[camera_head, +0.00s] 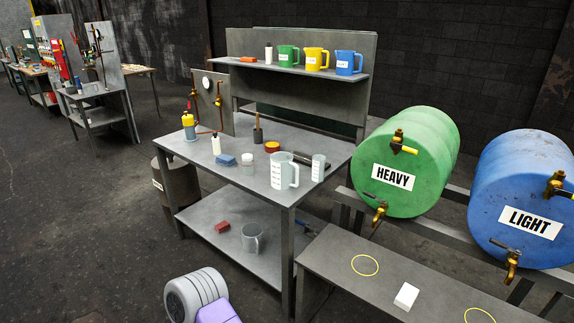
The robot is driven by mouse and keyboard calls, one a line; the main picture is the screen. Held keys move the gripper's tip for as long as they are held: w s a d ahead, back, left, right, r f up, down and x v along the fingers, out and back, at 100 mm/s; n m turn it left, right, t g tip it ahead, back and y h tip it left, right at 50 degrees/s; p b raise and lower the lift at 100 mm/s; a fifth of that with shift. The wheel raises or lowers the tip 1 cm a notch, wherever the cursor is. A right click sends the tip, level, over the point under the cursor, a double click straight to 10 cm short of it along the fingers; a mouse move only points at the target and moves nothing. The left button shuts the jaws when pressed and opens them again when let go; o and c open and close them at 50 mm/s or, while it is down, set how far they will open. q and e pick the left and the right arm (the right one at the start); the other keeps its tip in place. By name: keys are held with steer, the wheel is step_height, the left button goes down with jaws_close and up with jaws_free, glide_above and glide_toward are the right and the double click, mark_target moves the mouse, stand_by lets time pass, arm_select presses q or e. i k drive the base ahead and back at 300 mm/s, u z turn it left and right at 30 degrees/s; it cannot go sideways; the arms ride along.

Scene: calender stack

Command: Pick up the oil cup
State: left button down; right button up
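Which vessel is the oil cup is not marked. A clear graduated jug with a handle (280,170) stands upright near the front right corner of the workbench top (225,172). A smaller clear graduated cup (318,168) stands just right of it. A grey mug-like cup with a handle (250,240) stands on the lower shelf. Green (287,57), yellow (316,60) and blue (347,63) labelled jugs stand in a row on the upper shelf. Neither of my grippers shows in this view.
A green HEAVY drum (408,155) and blue LIGHT drum (522,190) lie on a rack at right, with brass taps. A low bench (340,262) before them carries yellow rings and a white block (406,296).

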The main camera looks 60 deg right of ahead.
mark_target(318, 163)
steer(key=i, duration=0.25)
steer(key=z, duration=2.25)
steer(key=i, duration=0.25)
